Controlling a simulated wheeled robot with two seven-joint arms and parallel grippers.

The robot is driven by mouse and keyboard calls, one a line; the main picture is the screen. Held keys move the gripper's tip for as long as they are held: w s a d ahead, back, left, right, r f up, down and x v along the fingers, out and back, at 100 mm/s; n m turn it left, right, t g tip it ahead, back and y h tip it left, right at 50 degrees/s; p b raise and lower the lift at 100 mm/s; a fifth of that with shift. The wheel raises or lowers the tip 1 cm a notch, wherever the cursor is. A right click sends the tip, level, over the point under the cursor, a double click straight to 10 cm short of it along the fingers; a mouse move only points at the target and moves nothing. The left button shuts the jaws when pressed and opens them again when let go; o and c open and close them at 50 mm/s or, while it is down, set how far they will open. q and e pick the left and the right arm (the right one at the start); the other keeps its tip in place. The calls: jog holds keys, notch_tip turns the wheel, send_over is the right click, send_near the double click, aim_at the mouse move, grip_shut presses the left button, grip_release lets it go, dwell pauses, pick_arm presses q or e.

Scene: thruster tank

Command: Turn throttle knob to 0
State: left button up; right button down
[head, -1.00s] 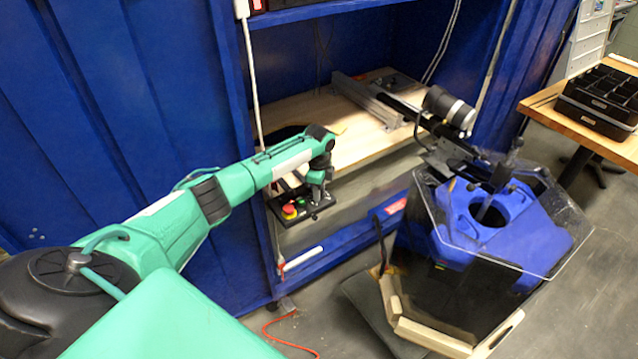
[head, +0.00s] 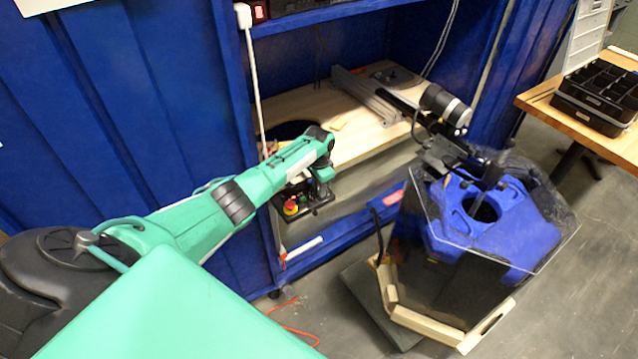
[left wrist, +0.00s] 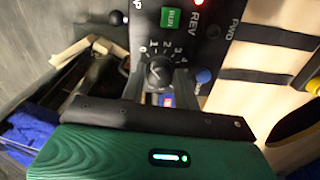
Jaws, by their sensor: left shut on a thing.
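The throttle knob (left wrist: 159,71) is a dark round knob with a white pointer, on a black control panel (left wrist: 200,45) with printed numbers around it. In the left wrist view my left gripper (left wrist: 160,84) has its two fingers on either side of the knob, shut on it. The pointer's exact reading is too small to tell. In the head view the left gripper (head: 318,190) is at the panel on the front edge of the wooden shelf, and the arm hides the knob. A red stop button (head: 290,208) shows beside it. My right gripper is not in view.
A green RUN button (left wrist: 171,18) and a blue knob (left wrist: 203,76) sit close to the throttle knob. A tank with a blue insert (head: 510,225) and clear cover stands right of the panel. A wooden table (head: 535,103) with black trays is at the far right.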

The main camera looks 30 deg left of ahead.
pick_arm(q)
jog(key=shift+n, duration=0.5)
jog(key=o, duration=1)
notch_tip(320, 180, up, 14)
jog(key=shift+f+b, duration=0.1)
jog(key=shift+b, duration=0.35)
